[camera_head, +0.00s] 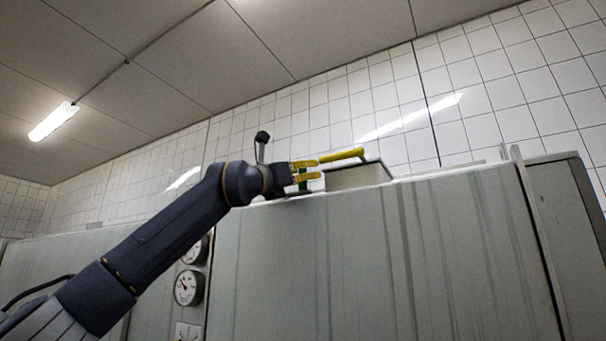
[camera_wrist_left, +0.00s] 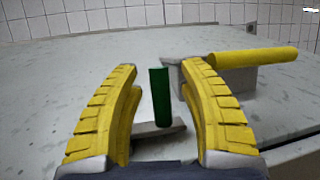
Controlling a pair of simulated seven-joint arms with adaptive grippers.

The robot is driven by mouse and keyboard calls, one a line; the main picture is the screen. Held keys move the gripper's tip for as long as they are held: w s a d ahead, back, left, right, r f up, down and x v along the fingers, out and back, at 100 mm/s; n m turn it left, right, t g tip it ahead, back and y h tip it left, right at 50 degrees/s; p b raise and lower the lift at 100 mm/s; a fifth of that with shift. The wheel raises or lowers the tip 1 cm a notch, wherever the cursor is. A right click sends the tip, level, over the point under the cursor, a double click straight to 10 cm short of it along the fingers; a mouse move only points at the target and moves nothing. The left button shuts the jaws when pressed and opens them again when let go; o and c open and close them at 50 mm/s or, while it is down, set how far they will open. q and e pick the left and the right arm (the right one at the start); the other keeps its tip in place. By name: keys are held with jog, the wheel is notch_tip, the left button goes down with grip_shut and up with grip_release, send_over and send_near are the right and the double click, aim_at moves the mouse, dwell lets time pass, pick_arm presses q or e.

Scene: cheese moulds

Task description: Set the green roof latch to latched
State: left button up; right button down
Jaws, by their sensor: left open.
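The green roof latch (camera_wrist_left: 160,97) shows in the left wrist view as an upright dark green bar above a small grey base plate (camera_wrist_left: 158,130). In the head view a bit of the green latch (camera_head: 302,180) shows by my left gripper (camera_head: 318,169), on top of the grey cabinet. My left gripper (camera_wrist_left: 159,67) is open, with one yellow finger on each side of the green bar. Gaps show between the bar and both fingers in the wrist view. The latch's lower parts are partly hidden by the gripper in the head view. My right gripper is in neither view.
A yellow cylindrical bar (camera_wrist_left: 252,57) lies at a grey block (camera_wrist_left: 232,80) just right of the latch. The grey cabinet roof (camera_wrist_left: 60,80) is otherwise mostly clear. In the head view, round gauges (camera_head: 188,287) sit on the cabinet front. A tiled wall (camera_head: 480,90) stands behind.

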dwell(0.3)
pick_arm(q)
grip_shut()
jog(key=shift+a, duration=0.1)
